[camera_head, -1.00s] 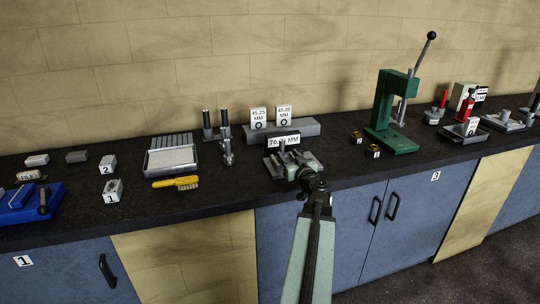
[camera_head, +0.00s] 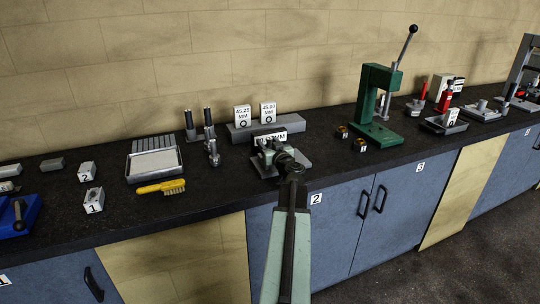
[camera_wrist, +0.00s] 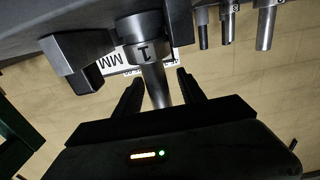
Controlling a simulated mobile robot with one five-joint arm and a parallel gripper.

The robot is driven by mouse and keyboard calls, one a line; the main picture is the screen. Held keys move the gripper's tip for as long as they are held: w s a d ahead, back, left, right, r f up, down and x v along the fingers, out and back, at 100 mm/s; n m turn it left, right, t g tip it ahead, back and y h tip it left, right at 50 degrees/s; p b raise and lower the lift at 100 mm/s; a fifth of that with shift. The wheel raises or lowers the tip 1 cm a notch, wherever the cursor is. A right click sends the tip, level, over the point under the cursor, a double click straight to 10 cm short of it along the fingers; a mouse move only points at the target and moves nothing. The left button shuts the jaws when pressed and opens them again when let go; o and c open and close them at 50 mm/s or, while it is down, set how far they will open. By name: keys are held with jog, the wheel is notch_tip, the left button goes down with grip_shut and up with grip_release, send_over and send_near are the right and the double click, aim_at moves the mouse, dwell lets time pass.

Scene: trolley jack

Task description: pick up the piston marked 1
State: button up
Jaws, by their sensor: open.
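In the wrist view, which looks upside down, a dark round piston marked 1 (camera_wrist: 146,48) shows with a grey rod (camera_wrist: 157,88) running towards my gripper (camera_wrist: 160,92). My gripper's two dark fingers are open, one on each side of the rod in the picture. I cannot tell whether they touch it. My gripper and arm hide the piston there.
Dark blocks (camera_wrist: 78,60) flank the piston in the wrist view. Several upright steel cylinders (camera_head: 207,118) stand to the left, near a metal tray (camera_head: 154,178) and a yellow brush (camera_head: 160,187). A green press (camera_head: 375,105) stands to the right.

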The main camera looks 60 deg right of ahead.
jog(key=shift+w+d, duration=0.4)
jog(key=shift+w, duration=0.05)
jog(key=shift+a, duration=0.1)
grip_shut()
dwell(1.0)
